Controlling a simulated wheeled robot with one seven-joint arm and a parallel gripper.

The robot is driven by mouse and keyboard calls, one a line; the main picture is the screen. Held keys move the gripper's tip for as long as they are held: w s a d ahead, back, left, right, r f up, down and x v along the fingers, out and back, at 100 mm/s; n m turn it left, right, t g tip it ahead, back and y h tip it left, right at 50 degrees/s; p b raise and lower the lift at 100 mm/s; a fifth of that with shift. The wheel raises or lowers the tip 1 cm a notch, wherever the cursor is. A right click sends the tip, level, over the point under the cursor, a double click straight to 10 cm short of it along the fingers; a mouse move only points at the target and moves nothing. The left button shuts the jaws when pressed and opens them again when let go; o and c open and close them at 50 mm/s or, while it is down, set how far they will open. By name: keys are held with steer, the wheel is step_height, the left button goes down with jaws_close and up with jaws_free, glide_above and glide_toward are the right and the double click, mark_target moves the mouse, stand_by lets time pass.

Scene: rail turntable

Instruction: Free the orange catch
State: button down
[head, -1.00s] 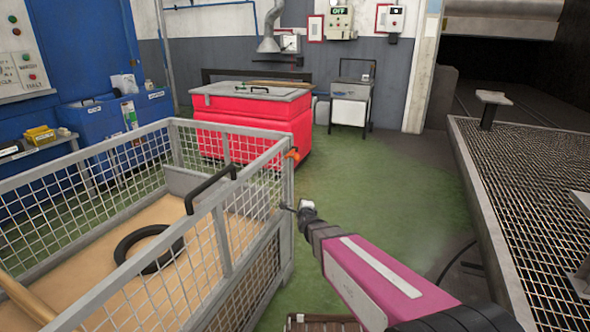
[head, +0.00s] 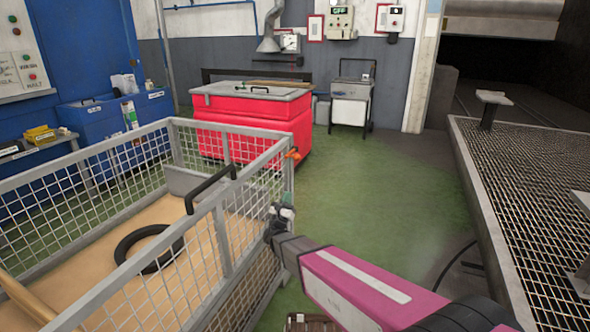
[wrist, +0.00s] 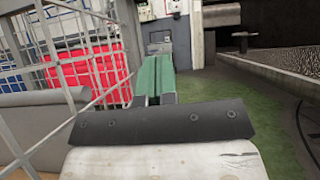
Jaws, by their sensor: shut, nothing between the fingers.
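The orange catch (head: 291,153) sits at the top of the far right corner post of the grey wire-mesh cage (head: 230,185). My gripper (head: 282,210) is below the catch, beside or in front of the cage's right side panel; I cannot tell whether it touches the mesh. In the wrist view its green fingers (wrist: 155,78) are together, with nothing between them, pointing forward along the cage. The catch cannot be made out in the wrist view.
A red lidded bin (head: 250,125) stands behind. A mesh platform (head: 535,190) is at right. Green floor between is free.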

steer(key=shift+w, duration=0.1)
steer(key=s+r+x, duration=0.1)
steer(key=r+x, duration=0.1)
steer(key=x, duration=1)
steer(key=shift+a+r, duration=0.2)
steer(key=shift+r, duration=0.2)
steer(key=shift+r, duration=0.15)
